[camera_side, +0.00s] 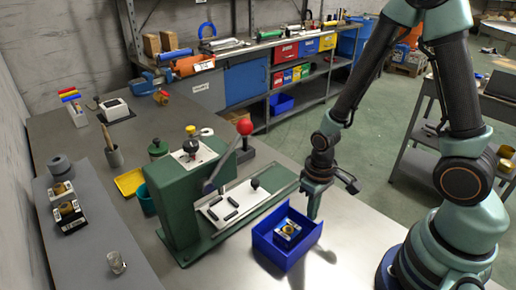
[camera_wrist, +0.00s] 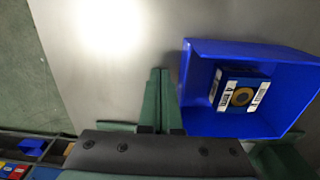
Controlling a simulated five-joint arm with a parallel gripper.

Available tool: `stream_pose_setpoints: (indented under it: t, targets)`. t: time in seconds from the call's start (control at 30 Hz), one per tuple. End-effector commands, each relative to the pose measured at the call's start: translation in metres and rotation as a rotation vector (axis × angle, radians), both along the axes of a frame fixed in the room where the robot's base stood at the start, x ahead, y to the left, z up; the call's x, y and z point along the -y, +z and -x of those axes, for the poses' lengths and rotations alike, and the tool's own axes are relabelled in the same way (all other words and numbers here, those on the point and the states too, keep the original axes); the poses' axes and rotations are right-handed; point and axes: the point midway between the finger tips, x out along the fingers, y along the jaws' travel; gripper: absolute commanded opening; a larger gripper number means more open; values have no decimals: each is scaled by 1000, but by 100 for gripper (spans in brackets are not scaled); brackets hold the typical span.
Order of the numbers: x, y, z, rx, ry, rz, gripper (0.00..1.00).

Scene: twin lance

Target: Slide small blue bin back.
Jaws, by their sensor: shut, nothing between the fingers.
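The small blue bin (camera_side: 270,241) stands on the grey metal table in front of the green press. A small box with a round mark (camera_side: 288,231) lies inside it. In the wrist view the bin (camera_wrist: 205,52) fills the right side, with the box (camera_wrist: 240,90) in it, labelled "4 mm". My gripper (camera_side: 314,212) is shut and empty, pointing down at the bin's right rear side. In the wrist view its green fingers (camera_wrist: 160,90) are together just left of the bin wall. I cannot tell whether they touch the wall.
The green press (camera_side: 185,205) with a red-knobbed lever (camera_side: 244,127) and a white plate with dark pieces stands left of the bin. A yellow tray (camera_side: 130,182) and a grey shelf with boxes lie farther left. Bare tabletop (camera_side: 355,240) lies to the bin's right.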

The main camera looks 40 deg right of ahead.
Motion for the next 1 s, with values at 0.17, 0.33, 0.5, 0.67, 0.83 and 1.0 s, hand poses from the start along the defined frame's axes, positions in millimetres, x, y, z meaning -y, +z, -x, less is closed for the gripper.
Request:
stream_pose_setpoints:
  t: [0.17, 0.33, 0.5, 0.67, 0.83, 1.0]
  targets:
    - [0, 3, 0, 0, 0, 0, 0]
    - [0, 5, 0, 0, 0, 0, 0]
    - [0, 5, 0, -1, 0, 0, 0]
    - [-3, 5, 0, -1, 2, 0, 0]
    - [-10, 5, 0, -1, 2, 0, 0]
    - [-17, 5, 0, -1, 2, 0, 0]
